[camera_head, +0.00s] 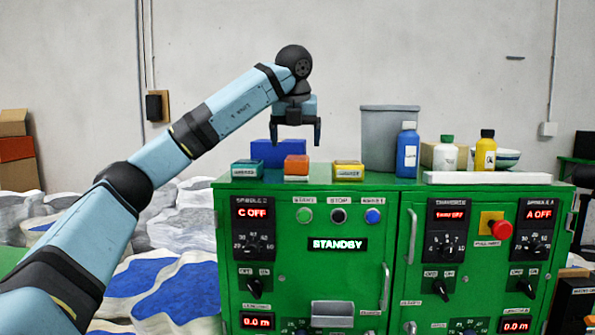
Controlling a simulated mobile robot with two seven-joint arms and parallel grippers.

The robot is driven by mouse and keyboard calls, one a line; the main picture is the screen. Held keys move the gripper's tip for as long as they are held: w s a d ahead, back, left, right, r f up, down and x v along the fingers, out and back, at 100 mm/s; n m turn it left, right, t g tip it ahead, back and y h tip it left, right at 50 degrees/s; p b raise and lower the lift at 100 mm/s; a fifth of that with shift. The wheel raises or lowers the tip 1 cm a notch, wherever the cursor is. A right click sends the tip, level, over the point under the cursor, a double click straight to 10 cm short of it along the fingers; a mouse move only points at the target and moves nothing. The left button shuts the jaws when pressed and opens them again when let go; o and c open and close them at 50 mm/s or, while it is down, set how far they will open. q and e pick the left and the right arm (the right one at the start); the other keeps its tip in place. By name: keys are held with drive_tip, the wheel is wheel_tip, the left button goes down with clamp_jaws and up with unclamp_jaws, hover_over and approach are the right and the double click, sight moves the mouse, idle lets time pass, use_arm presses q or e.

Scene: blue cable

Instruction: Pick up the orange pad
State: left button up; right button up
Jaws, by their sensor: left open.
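The orange pad (297,165) is a small block on top of the green cabinet (400,183), near its left end. A teal pad (246,169) lies to its left and a yellow-orange pad (348,170) to its right. My left gripper (296,140) hangs above the orange pad, fingers pointing down and spread apart. It is empty, and a small gap shows between the fingertips and the pad. My right gripper is not in the picture.
A blue block (268,152) stands just behind the orange pad. A grey bin (388,130), a blue bottle (407,152), a green-capped bottle (445,154), a yellow bottle (485,152) and a bowl (508,158) stand to the right. A white slab (490,178) lies before them.

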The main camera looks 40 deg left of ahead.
sight(297, 157)
use_arm(q)
drive_tip(key=shift+x, duration=1.15)
drive_tip(key=shift+w+a+f+p, duration=0.15)
drive_tip(key=shift+w+f+p, duration=0.05)
drive_tip(key=shift+f+p, duration=0.2)
drive_tip(key=p+x, duration=0.1)
drive_tip(key=x, duration=0.2)
drive_tip(key=shift+w+a+f, duration=0.1)
drive_tip(key=shift+w+f, duration=0.15)
drive_tip(key=shift+w+a+f, duration=0.1)
drive_tip(key=shift+w+f, duration=0.05)
drive_tip(key=shift+f, duration=0.3)
drive_tip(key=shift+r, duration=0.1)
drive_tip(key=c, duration=1.1)
drive_tip(key=shift+o, duration=0.2)
drive_tip(key=shift+r, duration=0.1)
